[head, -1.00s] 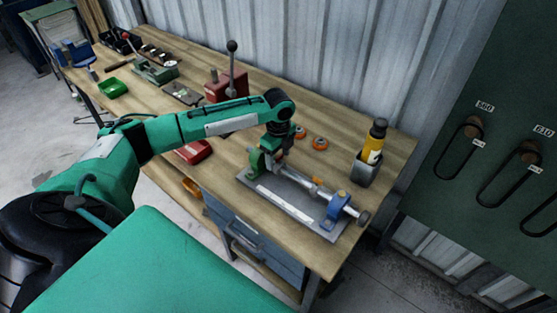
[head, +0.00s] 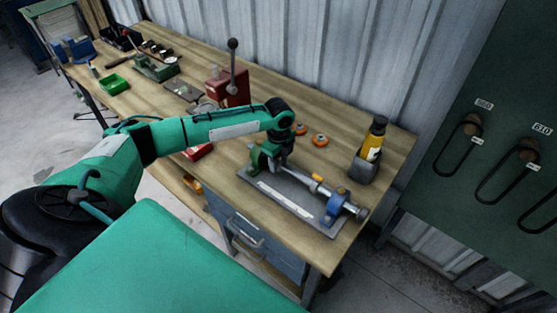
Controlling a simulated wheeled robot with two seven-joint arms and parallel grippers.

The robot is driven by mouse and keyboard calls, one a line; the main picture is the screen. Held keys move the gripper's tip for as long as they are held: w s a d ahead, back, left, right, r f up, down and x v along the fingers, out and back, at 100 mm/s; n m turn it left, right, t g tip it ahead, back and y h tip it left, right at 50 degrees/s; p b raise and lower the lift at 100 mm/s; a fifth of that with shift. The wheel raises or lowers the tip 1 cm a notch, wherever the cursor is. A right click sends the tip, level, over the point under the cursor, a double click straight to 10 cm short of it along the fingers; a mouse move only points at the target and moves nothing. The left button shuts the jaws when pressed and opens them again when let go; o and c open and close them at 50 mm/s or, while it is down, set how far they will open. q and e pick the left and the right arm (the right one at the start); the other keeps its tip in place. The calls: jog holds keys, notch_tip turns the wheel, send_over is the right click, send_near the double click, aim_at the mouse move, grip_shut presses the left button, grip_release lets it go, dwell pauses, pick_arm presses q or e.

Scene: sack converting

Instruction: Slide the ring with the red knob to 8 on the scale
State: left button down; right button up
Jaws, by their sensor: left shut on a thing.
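A steel shaft (head: 300,173) runs between a green end block (head: 258,157) and a blue end block (head: 337,204) on a grey base plate. A white scale strip (head: 285,199) lies along the plate; its numbers are too small to read. My left gripper (head: 281,161) points down at the shaft's left part, close beside the green block. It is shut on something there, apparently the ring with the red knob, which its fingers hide. An orange-yellow band (head: 317,178) shows on the shaft right of the gripper. My right gripper is out of view.
Two orange rings (head: 320,140) lie on the bench behind the shaft. A yellow bottle (head: 374,140) stands in a grey holder at the right. A red lever press (head: 229,85) stands at the back left.

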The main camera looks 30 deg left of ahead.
aim_at(291, 169)
pick_arm(q)
jog(key=d+p, duration=0.1)
jog(key=d, duration=0.3)
jog(key=shift+s+d+r+p, duration=0.1)
jog(key=shift+s+d+p, duration=0.1)
jog(key=shift+d+p, duration=0.15)
jog(key=shift+d, duration=0.25)
jog(key=c, duration=0.8)
grip_release()
jog(key=shift+a, duration=0.1)
jog(key=shift+r, duration=0.25)
jog(key=shift+r+b, duration=1.8)
jog(key=shift+r, duration=4.75)
jog(key=shift+f, duration=0.15)
